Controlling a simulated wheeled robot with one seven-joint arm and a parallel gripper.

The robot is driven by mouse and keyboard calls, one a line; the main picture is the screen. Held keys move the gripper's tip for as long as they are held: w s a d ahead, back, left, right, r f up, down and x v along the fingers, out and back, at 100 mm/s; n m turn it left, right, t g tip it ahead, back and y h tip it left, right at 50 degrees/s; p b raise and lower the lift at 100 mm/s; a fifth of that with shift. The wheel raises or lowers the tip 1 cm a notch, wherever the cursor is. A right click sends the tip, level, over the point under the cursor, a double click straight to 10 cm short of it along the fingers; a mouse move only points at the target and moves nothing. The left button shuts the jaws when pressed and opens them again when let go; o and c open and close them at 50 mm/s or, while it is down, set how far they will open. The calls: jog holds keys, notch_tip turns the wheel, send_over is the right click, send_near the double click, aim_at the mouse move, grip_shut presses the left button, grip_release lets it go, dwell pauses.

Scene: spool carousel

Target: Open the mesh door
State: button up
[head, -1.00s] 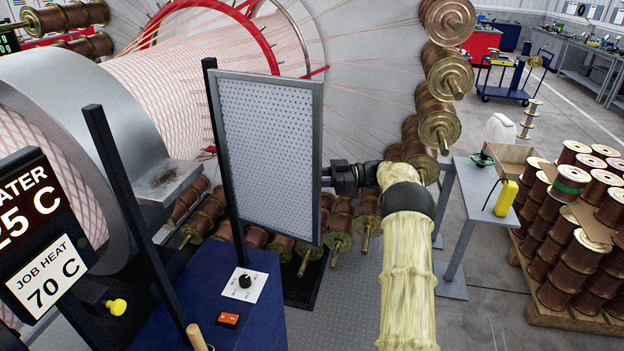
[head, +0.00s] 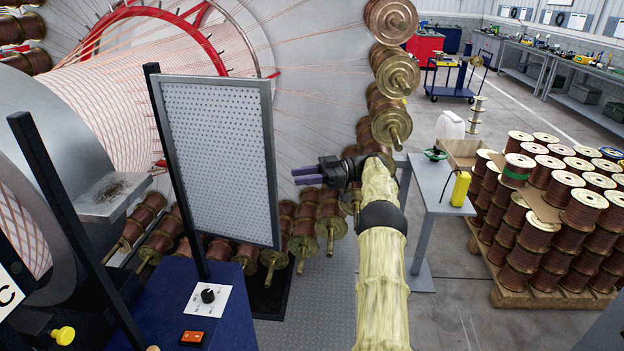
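The mesh door (head: 220,165) is a perforated grey panel in a metal frame. It stands upright in the middle left of the head view, with its left edge along a black post (head: 177,180). I cannot tell how far it is swung from its closed position, and no handle shows clearly. My gripper (head: 298,176) is just right of the door's right edge, around mid-height. Its two purple fingers point left toward the door and look parted, with nothing between them. A narrow gap shows between fingertips and door edge.
A blue control box (head: 225,318) with a knob and orange switch stands below the door. Copper spools (head: 303,232) line the carousel behind. A grey table (head: 428,180) and a pallet of spools (head: 545,292) stand right. Grey floor lies between.

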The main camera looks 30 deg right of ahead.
jog(key=shift+v, duration=1.25)
